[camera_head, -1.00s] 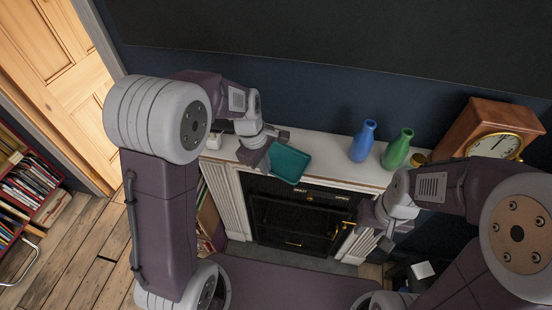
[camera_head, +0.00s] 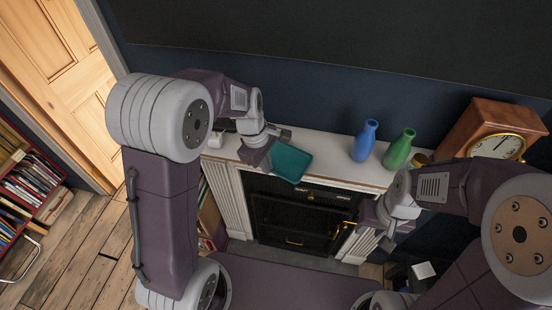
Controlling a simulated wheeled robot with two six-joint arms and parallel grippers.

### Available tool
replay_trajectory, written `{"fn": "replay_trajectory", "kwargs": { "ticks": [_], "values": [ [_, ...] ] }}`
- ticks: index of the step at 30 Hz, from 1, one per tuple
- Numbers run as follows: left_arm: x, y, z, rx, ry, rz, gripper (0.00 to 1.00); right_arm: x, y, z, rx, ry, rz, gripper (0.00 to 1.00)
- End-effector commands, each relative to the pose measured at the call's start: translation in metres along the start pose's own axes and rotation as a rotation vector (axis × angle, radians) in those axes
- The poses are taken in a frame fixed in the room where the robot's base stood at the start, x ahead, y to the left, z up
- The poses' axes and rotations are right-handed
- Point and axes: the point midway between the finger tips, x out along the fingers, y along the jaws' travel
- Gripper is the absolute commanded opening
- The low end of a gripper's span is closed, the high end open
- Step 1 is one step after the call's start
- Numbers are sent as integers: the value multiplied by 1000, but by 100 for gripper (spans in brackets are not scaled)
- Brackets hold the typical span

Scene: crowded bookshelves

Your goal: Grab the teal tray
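The teal tray (camera_head: 291,162) is at the front edge of the white mantel, tilted and partly over the edge. My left gripper (camera_head: 268,152) is at the tray's left side, and its fingers meet or overlap the tray's edge. The fingertips are too small and partly hidden to tell whether they are closed on it. My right gripper (camera_head: 385,238) hangs in front of the fireplace's right side, apart from the tray. Its finger opening is not clear from this angle.
The white mantel (camera_head: 335,172) bears a blue vase (camera_head: 364,143), a green vase (camera_head: 399,150) and a brown wooden clock (camera_head: 497,130) to the right of the tray. The dark fireplace (camera_head: 295,222) is below. A bookshelf (camera_head: 30,182) stands at the far left.

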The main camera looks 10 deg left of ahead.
Motion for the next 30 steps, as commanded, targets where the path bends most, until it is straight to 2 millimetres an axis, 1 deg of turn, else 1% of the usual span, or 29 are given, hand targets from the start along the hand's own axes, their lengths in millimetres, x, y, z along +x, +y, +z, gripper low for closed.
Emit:
{"fn": "replay_trajectory", "kwargs": {
  "ticks": [5, 8, 11, 13, 24, 27, 30],
  "values": [
    [-2, 1, 0, 0, 0, 2, 0, 1, 0, 0, 0, 0, 0, 36],
    [-10, 3, 1, 1, 1, 4, 0, 5, 0, 0, 0, 0, 0, 36],
    [-25, 5, 2, 1, 1, 7, 0, 10, 0, 1, 0, 0, 0, 36],
    [-39, 7, 3, 2, 2, 8, 0, 15, 0, 2, 0, 0, 0, 36],
    [-76, 44, 89, 7, -1, 3, 0, 30, 1, 3, 0, 0, 0, 36],
    [-85, 50, 105, 4, 0, 2, 0, 31, 1, 3, 0, 0, 0, 36],
    [-90, 55, 114, 2, 0, 1, 0, 31, 1, 3, 0, 0, 0, 36]
  ]
}}
